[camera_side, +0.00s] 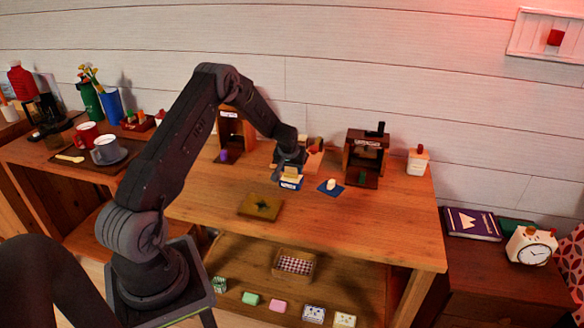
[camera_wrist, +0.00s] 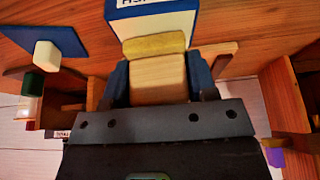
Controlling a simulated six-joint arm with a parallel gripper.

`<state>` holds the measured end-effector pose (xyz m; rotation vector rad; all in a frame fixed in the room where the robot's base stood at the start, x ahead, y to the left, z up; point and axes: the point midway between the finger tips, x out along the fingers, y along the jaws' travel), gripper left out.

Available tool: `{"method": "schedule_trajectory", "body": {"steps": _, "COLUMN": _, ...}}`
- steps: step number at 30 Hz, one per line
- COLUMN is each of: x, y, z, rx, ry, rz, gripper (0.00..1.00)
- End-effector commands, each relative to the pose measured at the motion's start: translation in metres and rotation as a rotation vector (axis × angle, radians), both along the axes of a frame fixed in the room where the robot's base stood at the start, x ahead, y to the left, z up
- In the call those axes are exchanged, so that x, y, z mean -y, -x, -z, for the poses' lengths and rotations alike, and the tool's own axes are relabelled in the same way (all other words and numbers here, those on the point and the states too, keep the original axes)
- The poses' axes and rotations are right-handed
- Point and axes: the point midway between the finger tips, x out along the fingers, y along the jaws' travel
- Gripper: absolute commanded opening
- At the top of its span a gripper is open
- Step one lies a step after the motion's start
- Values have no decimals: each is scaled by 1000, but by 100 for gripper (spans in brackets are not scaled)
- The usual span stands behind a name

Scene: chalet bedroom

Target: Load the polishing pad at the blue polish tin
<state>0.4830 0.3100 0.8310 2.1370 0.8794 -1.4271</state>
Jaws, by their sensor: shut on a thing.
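My gripper (camera_side: 289,164) is shut on the polishing pad (camera_side: 291,174), in the middle of the table toward the back. In the wrist view the pad shows as a pale wooden block (camera_wrist: 158,80) between the fingers, with a yellow pad face (camera_wrist: 154,45) at its far end. The blue polish tin (camera_side: 289,185) stands right at the pad face.
A blue mat (camera_side: 323,189) with a small white block lies just right of the tin. A dark wooden box (camera_side: 366,157) and a white bottle (camera_side: 417,162) stand at the back right. Another wooden box (camera_side: 235,130) stands behind left. An olive-brown plate (camera_side: 260,206) lies in front.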

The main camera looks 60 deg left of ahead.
Motion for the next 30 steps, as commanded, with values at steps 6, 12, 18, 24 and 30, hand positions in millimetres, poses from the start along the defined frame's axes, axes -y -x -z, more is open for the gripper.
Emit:
{"method": "schedule_trajectory", "body": {"steps": 6, "x": 0, "y": 0, "z": 0, "rx": 0, "ry": 0, "rz": 0, "gripper": 33}}
{"method": "schedule_trajectory", "body": {"steps": 12, "x": 0, "y": 0, "z": 2, "rx": 0, "ry": 0, "rz": 0, "gripper": 33}}
{"method": "schedule_trajectory", "body": {"steps": 18, "x": 0, "y": 0, "z": 4, "rx": 1, "ry": -1, "rz": 0, "gripper": 33}}
{"method": "schedule_trajectory", "body": {"steps": 24, "x": 0, "y": 0, "z": 7, "rx": 0, "ry": 0, "rz": 0, "gripper": 33}}
{"method": "schedule_trajectory", "body": {"steps": 30, "x": 0, "y": 0, "z": 9, "rx": 0, "ry": 0, "rz": 0, "gripper": 33}}
